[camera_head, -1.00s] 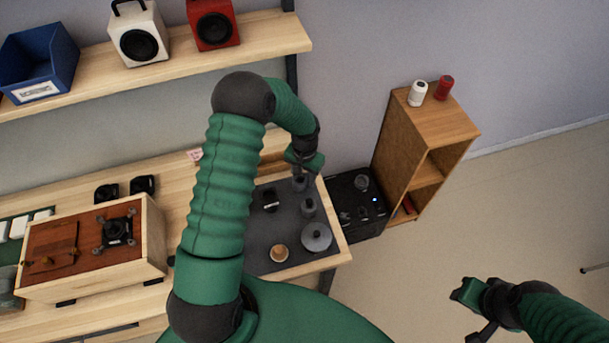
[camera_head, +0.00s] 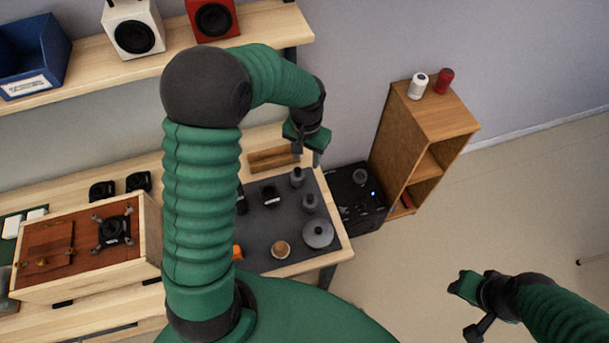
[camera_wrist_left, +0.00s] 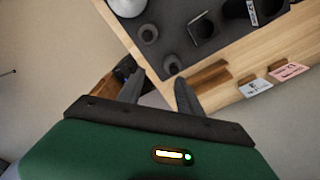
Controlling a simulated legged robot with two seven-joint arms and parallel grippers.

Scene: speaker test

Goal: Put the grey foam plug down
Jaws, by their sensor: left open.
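Two small grey plug-like pieces stand on the dark mat (camera_head: 255,228). The far one (camera_head: 297,178), just below my left gripper, is likely the grey foam plug; it also shows in the left wrist view (camera_wrist_left: 172,65). The other grey piece (camera_head: 309,202) stands a little nearer. I cannot tell their material. My left gripper (camera_head: 308,156) is open and apart from the pieces, above the table's far right corner. Its fingers are spread with nothing held between them in the left wrist view (camera_wrist_left: 158,92). My right gripper (camera_head: 468,305) is away at the lower right, its jaw state unclear.
A round grey lidded piece (camera_head: 318,233), a tan round piece (camera_head: 281,250) and a black part (camera_head: 270,196) share the mat. A wooden block (camera_head: 272,159) lies behind it. A black box (camera_head: 357,197) and wooden shelf unit (camera_head: 432,122) stand to the right.

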